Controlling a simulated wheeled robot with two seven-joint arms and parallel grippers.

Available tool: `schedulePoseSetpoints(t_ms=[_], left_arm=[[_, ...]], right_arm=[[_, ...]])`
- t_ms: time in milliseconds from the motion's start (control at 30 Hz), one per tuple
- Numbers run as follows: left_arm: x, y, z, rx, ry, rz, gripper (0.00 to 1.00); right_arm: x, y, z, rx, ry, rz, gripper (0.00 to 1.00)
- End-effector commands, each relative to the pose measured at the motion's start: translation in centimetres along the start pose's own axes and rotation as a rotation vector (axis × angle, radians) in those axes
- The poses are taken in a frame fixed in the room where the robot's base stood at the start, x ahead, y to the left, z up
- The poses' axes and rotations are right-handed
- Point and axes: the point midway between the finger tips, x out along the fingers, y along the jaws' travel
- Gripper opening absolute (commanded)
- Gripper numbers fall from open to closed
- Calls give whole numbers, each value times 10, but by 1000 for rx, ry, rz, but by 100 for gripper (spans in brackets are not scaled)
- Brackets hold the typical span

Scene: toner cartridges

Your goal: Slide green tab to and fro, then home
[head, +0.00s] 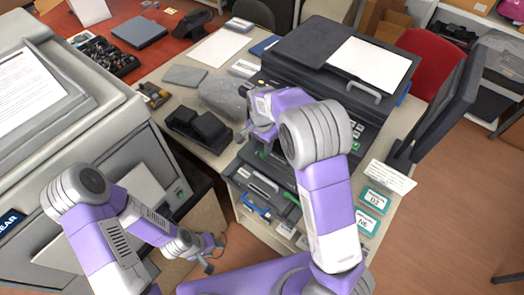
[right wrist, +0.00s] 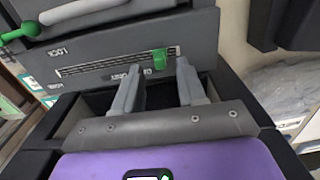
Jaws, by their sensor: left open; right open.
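The green tab (right wrist: 160,60) sits on a long ribbed slot (right wrist: 110,65) in a dark grey panel, nearer the slot's right end in the right wrist view. My right gripper (right wrist: 158,70) is open, with one finger on each side of the tab in that picture. Whether the fingers touch the tab is unclear. In the head view my right arm reaches over the printer's front and largely hides this spot; its gripper (head: 244,134) shows only partly. My left gripper (head: 211,257) is open and empty, low in front of the printer stand.
A green lever (right wrist: 22,32) stands left of the slot in the right wrist view. A large grey copier (head: 110,125) stands left.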

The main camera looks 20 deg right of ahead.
Motion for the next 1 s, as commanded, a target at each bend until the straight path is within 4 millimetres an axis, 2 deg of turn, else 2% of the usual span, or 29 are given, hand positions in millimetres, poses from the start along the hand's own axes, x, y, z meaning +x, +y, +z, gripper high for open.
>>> schedulePoseSetpoints(t_ms=[100, 200, 533, 800, 1000], left_arm=[[3, -1, 0, 0, 0, 0, 43], [4, -1, 0, 0, 0, 0, 43], [4, -2, 0, 0, 0, 0, 43], [4, -2, 0, 0, 0, 0, 43], [4, -2, 0, 0, 0, 0, 43]], right_arm=[[18, 0, 0, 1, -2, 2, 40], [26, 0, 0, 1, -1, 1, 40], [30, 0, 0, 0, 0, -1, 40], [30, 0, 0, 0, 0, -1, 1], [30, 0, 0, 0, 0, -1, 0]])
